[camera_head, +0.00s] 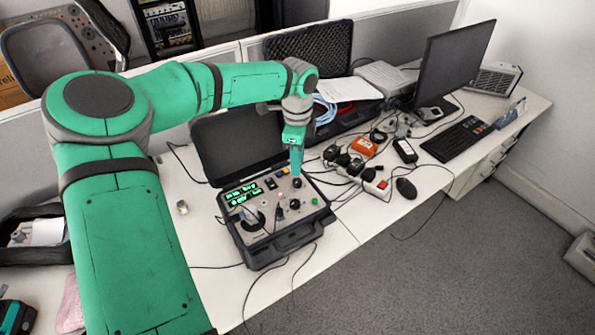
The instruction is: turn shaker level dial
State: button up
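The shaker unit (265,232) is an open black case on the white desk, with its lid raised at the back. Its grey panel has a lit green display (241,196), several small knobs and connectors, and a round black part (251,221) at the front left. My gripper (297,172) reaches down from the green arm over the panel's back right, with its tip by a small dark knob (297,183). I cannot tell whether it touches the knob. The labels are too small to read, so I cannot tell which knob is the level dial. The finger gap does not show.
Cables and a power strip (376,188) lie right of the case, with an orange box (363,146) and a mouse (405,188). A monitor (452,62) and keyboard (457,139) stand farther right. A small metal cylinder (182,207) stands left of the case.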

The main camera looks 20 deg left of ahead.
notch_tip(320, 180, up, 4)
jog(key=shift+f, duration=0.2)
dwell(0.4)
